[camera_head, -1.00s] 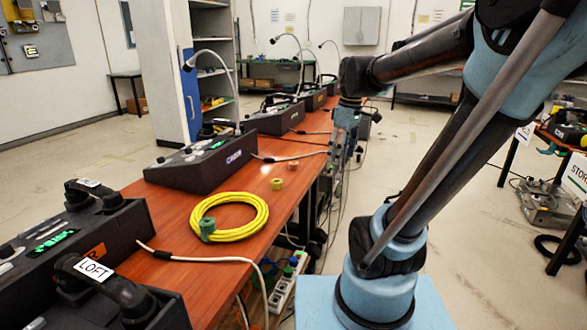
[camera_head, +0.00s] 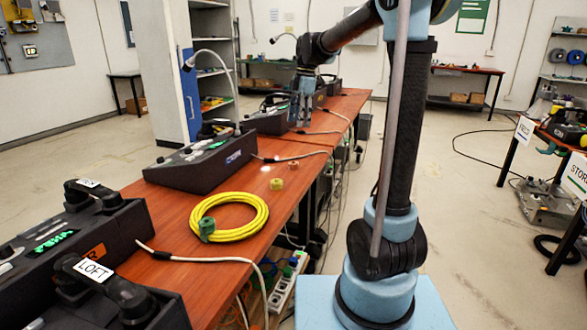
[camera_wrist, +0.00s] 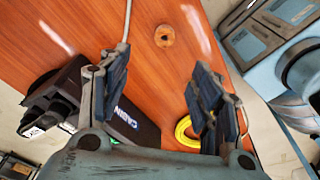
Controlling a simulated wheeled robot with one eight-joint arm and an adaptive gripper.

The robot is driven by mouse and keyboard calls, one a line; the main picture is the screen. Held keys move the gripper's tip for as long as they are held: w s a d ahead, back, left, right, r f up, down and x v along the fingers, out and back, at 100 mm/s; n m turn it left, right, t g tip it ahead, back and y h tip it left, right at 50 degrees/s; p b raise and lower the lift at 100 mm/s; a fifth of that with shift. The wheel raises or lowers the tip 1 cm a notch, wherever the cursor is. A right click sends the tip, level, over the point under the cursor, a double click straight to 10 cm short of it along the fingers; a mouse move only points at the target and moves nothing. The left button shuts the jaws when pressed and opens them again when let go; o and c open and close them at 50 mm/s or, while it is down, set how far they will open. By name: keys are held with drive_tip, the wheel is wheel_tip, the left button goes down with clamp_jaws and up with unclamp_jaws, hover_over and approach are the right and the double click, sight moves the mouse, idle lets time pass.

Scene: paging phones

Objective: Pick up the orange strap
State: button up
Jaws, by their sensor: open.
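A small orange-brown ring (camera_head: 292,166), which may be the orange strap, lies on the wooden table near its right edge. In the wrist view an orange-brown ring with a dark hole (camera_wrist: 165,36) lies on bare wood, ahead of and between my fingertips, apart from them. My gripper (camera_head: 301,121) hangs over the table, farther back than the ring in the head view. In the wrist view my gripper (camera_wrist: 158,68) is open, with nothing between its fingers.
A yellow hose coil (camera_head: 229,198) with a green clip (camera_head: 207,229) lies nearer. The dark CABIN console (camera_head: 205,160) stands left; a pale cable (camera_head: 290,156) crosses the table. The LOFT phone (camera_head: 95,268) is nearest.

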hover_over(294, 163)
drive_tip(key=w, duration=0.2)
drive_tip(key=f, duration=1.1)
drive_tip(key=shift+s+d+f, duration=0.1)
drive_tip(key=shift+s+f, duration=0.1)
drive_tip(key=shift+s, duration=0.05)
drive_tip(key=shift+s+f, duration=0.25)
drive_tip(key=shift+f, duration=1.1)
drive_tip(key=shift+s+f, duration=0.25)
drive_tip(key=shift+f, duration=1.05)
drive_tip(key=c, duration=0.9)
